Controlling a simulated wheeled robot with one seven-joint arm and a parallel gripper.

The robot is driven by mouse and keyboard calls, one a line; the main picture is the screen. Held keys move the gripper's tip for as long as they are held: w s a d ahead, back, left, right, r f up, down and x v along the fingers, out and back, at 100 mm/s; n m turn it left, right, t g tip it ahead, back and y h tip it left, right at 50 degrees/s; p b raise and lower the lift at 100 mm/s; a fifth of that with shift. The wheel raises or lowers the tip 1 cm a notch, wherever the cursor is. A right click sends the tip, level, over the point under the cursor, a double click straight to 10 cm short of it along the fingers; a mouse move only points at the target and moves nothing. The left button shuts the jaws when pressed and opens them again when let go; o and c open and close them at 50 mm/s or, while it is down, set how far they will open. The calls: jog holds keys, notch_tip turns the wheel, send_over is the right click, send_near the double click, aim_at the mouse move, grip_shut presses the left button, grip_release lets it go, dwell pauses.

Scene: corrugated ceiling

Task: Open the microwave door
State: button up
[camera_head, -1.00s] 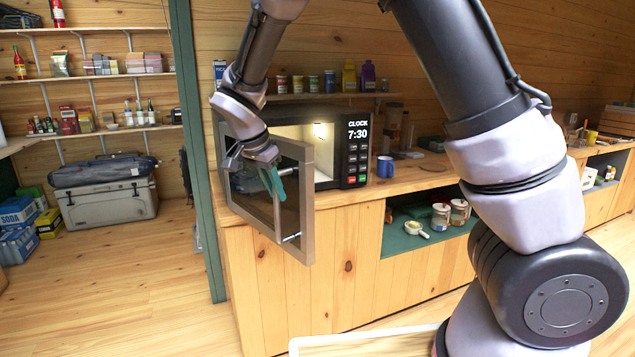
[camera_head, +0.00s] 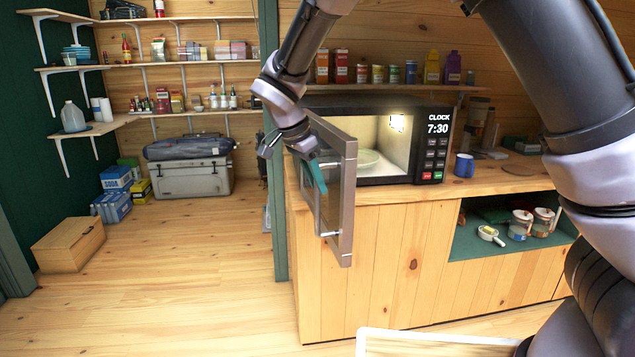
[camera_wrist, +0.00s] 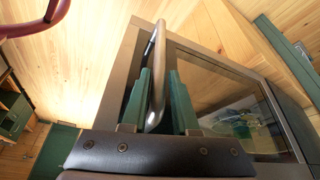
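My gripper (camera_head: 318,178) is at the door's outer face, partly seen through the glass. In the wrist view, the curved metal handle (camera_wrist: 157,75) passes between my two green fingers (camera_wrist: 158,95), which appear closed around it. The door frame (camera_wrist: 190,45) lies just beyond the fingers.
A blue mug (camera_head: 464,165) stands on the counter right of the microwave. A green post (camera_head: 272,200) rises left of the counter. The wooden floor (camera_head: 200,270) at left is clear, with a wooden box (camera_head: 70,243) farther off.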

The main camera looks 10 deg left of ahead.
jog(key=shift+o, duration=0.9)
jog(key=v, duration=1)
jog(key=shift+r, duration=0.4)
jog(key=shift+a, duration=0.1)
